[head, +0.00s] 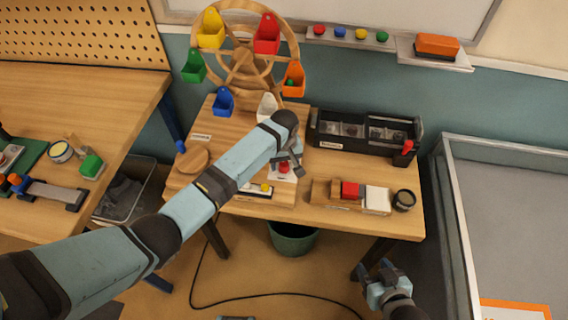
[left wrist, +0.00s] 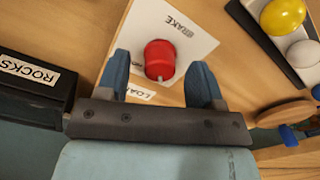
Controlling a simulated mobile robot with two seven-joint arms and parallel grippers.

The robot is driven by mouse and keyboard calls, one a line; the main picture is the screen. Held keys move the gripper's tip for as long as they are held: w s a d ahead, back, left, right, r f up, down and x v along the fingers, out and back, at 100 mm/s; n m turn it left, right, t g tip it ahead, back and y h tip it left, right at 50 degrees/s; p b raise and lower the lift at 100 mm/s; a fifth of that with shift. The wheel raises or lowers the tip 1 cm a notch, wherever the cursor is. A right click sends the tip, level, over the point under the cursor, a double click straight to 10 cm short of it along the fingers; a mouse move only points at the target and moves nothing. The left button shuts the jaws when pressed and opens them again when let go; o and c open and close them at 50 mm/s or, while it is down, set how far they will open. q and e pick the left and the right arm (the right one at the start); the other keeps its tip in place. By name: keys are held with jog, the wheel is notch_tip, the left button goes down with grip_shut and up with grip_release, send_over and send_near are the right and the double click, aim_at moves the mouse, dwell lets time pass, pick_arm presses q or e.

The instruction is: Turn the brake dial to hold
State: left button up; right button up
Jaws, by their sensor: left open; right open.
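The brake dial (head: 284,168) is a red knob on a white plate on the wooden table, in front of the model wheel. In the left wrist view the dial (left wrist: 160,59) shows between the fingers of my left gripper (left wrist: 159,75), with "BRAKE" printed above it. A small pale mark shows at the dial's lower edge. My left gripper (head: 296,165) is open over the plate; I cannot tell whether a finger touches the dial. My right gripper (head: 384,281) is empty and open, low in front of the table.
The wooden wheel (head: 243,72) with coloured buckets stands behind the plate. A black compartment box (head: 362,134) stands to the right. A strip with yellow and white balls (left wrist: 290,38) lies beside the plate.

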pick_arm(q)
jog(key=shift+f, duration=0.7)
jog(key=c, duration=0.9)
